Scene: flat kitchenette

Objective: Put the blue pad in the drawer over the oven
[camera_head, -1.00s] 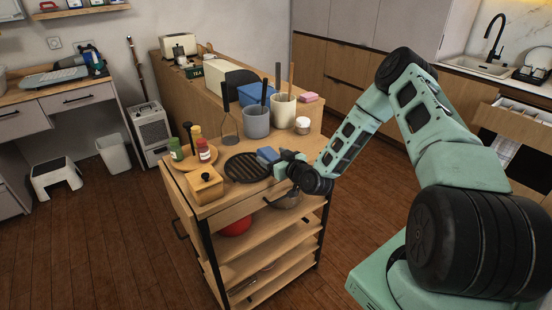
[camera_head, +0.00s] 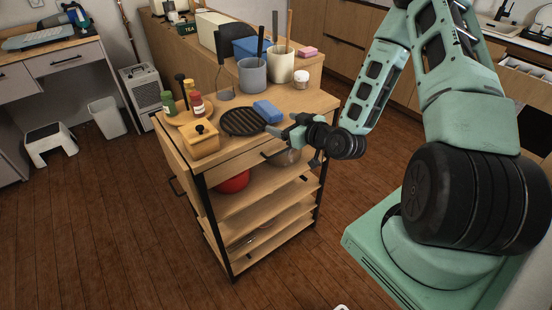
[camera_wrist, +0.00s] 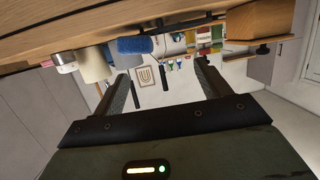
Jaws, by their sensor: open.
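The blue pad (camera_head: 267,111) lies on top of the wooden island (camera_head: 309,98), beside a black round grill plate (camera_head: 240,122). It also shows in the wrist view (camera_wrist: 135,46), where the picture is upside down. My gripper (camera_head: 280,129) is at the island's near right edge, just right of the pad. The wrist view shows its two fingers (camera_wrist: 163,75) spread with nothing between them, and the pad apart from them. At the far right, a drawer (camera_head: 524,76) in the counter is pulled open, with a dark front below it, partly hidden by my arm.
Behind the pad stand a grey-blue utensil pot (camera_head: 252,75), a cream pot (camera_head: 280,64) and a small white jar (camera_head: 301,79). A wooden box (camera_head: 201,140) and bottles stand to the left. Open shelves with a red bowl (camera_head: 233,181) lie below. The floor in front is clear.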

